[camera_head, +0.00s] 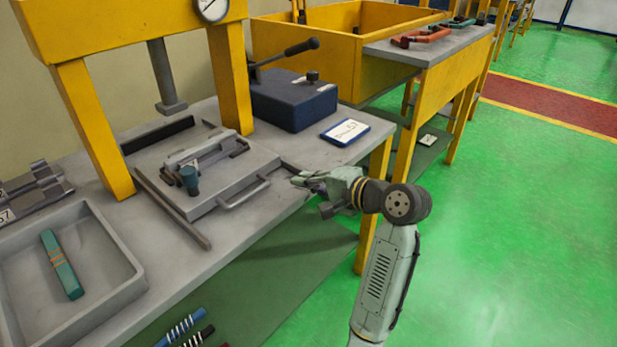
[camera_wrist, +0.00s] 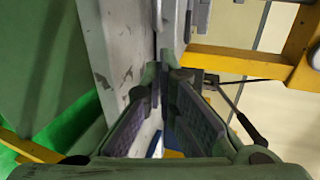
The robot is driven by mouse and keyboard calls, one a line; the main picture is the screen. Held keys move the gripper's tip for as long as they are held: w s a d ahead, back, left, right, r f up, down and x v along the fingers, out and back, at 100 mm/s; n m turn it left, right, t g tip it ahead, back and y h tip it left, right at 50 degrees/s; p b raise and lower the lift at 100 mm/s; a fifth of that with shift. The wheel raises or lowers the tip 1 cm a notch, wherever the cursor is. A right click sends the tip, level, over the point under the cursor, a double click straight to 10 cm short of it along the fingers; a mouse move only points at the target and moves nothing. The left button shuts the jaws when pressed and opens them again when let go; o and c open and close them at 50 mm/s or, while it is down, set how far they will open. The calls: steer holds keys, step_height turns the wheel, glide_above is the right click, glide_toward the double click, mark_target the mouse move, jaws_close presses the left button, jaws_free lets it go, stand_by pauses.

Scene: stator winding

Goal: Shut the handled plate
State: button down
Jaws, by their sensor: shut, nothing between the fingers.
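The handled plate (camera_head: 225,187) is a flat grey slab lying on the workbench under the yellow press frame. A bar handle (camera_head: 245,194) sticks out from its front right edge. A grey fixture and a dark teal knob (camera_head: 189,179) sit on top of it. My gripper (camera_head: 297,180) is to the right of the plate, by the bench's front edge, apart from the handle. In the wrist view my gripper (camera_wrist: 165,72) has its fingertips together with nothing held. I cannot tell the plate for sure in that view.
A dark rail (camera_head: 172,209) lies left of the plate. A grey tray (camera_head: 128,262) holds a green bar at the front left. A dark blue box (camera_head: 292,101) with a lever stands behind, near a labelled blue-edged card (camera_head: 345,132). The green floor to the right is open.

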steer(key=p, duration=0.2)
glide_toward(244, 152)
steer(key=f, duration=0.1)
steer(key=d+f, duration=0.1)
steer(key=s+f, duration=0.1)
steer(key=shift+d+f, duration=0.2)
steer(key=shift+a, duration=0.1)
steer(key=w+a+p, duration=0.1)
steer(key=w+a, duration=0.1)
steer(key=a, duration=0.1)
steer(key=w+a+p, duration=0.1)
steer(key=w+a, duration=0.4)
steer(key=a, duration=0.2)
steer(key=shift+w+p, duration=0.4)
steer(key=shift+d, duration=0.1)
steer(key=shift+d, duration=0.1)
